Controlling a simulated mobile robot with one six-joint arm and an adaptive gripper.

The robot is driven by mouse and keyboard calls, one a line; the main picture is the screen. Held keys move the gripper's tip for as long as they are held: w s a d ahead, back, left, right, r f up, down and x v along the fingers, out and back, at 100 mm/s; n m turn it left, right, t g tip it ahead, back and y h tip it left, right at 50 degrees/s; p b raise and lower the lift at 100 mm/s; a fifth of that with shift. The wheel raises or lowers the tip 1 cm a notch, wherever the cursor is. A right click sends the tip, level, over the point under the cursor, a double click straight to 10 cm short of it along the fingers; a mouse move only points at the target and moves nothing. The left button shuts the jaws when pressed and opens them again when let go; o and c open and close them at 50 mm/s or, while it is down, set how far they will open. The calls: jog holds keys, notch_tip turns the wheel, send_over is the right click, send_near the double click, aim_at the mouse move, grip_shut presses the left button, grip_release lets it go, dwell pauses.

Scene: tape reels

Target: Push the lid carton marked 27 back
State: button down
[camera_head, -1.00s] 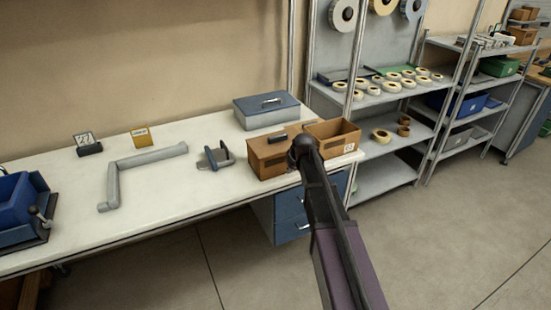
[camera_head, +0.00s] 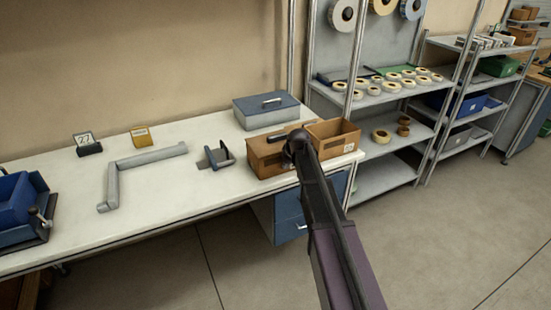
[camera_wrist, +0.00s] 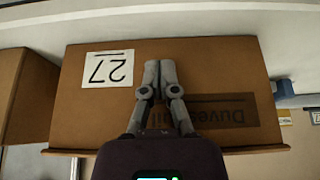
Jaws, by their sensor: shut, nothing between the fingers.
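The brown carton marked 27 (camera_wrist: 215,75) fills the middle of the wrist view, upside down, with its white 27 label (camera_wrist: 106,69) and a dark printed patch. Its lid edge runs along the bottom of that view. In the head view the same carton (camera_head: 262,164) stands near the bench's right end, partly hidden by my arm. My gripper (camera_wrist: 152,66) is shut and empty, its fingertips in front of the carton's marked face, right of the label. I cannot tell whether they touch it.
An open brown carton (camera_head: 340,144) stands close on the right. A blue-lidded grey box (camera_head: 266,110) is behind, a grey holder (camera_head: 215,157) to the left. The white bench (camera_head: 185,197) is bare in front. Shelves with tape reels (camera_head: 383,136) stand at right.

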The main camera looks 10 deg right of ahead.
jog(key=shift+w+a, duration=0.85)
jog(key=shift+w, duration=1.75)
jog(key=shift+w+a, duration=0.85)
jog(key=shift+w, duration=1.8)
jog(key=shift+w+a, duration=0.85)
jog(key=shift+w, duration=1.75)
jog(key=shift+s+d, duration=0.2)
jog(key=shift+s, duration=0.45)
jog(key=shift+s+d, duration=0.2)
jog(key=shift+s, duration=0.5)
jog(key=shift+s+d, duration=0.2)
jog(key=shift+s, duration=0.45)
jog(key=shift+r, duration=0.1)
notch_tip(320, 180, up, 10)
jog(key=p, duration=1)
